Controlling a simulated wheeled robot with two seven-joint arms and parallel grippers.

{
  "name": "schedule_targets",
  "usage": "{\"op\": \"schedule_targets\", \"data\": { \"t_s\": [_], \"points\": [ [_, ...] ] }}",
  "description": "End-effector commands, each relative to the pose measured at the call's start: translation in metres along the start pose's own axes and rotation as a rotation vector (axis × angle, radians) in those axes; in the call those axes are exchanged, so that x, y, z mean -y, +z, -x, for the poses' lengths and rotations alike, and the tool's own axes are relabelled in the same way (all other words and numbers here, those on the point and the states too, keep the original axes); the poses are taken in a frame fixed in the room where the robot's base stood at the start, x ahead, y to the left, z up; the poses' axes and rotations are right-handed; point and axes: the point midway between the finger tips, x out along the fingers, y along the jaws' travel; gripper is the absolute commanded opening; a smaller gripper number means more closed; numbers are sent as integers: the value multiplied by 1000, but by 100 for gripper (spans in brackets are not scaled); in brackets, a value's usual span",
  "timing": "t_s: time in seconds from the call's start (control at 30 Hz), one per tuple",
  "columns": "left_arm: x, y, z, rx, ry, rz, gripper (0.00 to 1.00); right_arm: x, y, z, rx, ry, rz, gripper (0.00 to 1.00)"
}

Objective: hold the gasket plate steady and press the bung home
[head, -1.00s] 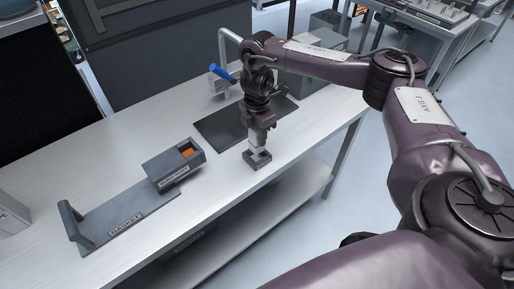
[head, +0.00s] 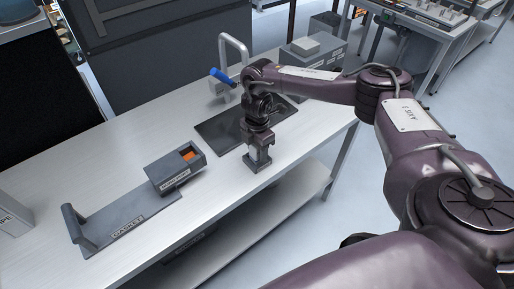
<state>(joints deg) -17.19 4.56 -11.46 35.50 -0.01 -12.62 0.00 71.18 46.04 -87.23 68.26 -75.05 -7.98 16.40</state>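The gasket plate (head: 130,219) lies flat on the bench at the left, a dark grey plate with a GASKET label and an upright handle (head: 75,226) at its left end. A dark grey box (head: 175,173) with a small label sits at the plate's right end. An orange piece (head: 188,155) shows in the box's top opening; I cannot tell if it is the bung. My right gripper (head: 257,160) points down at a small dark grey block (head: 258,168) near the bench's front edge. The fingers are too small to tell whether they grip it. My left gripper is out of view.
A dark mat (head: 215,132) lies behind my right gripper. A bent grey pipe with a blue lever (head: 222,76) and a grey box (head: 312,50) stand at the back. A light box (head: 12,215) is at the left edge. The bench between is clear.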

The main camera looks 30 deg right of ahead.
Motion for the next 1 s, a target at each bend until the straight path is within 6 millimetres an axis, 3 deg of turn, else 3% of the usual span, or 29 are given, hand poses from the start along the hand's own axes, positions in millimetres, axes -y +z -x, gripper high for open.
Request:
{"op": "schedule_targets", "data": {
  "t_s": [0.47, 0.67, 0.8, 1.0],
  "points": [
    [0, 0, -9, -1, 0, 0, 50, -1, 0, 1, 0, 3, 1, 57],
    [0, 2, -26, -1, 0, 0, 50, 0, -3, 35, -1, 7, 3, 57],
    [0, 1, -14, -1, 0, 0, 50, 1, -5, 66, 2, 6, 2, 57],
    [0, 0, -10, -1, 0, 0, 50, 2, -6, 79, 0, 2, 1, 57]
  ]
}}
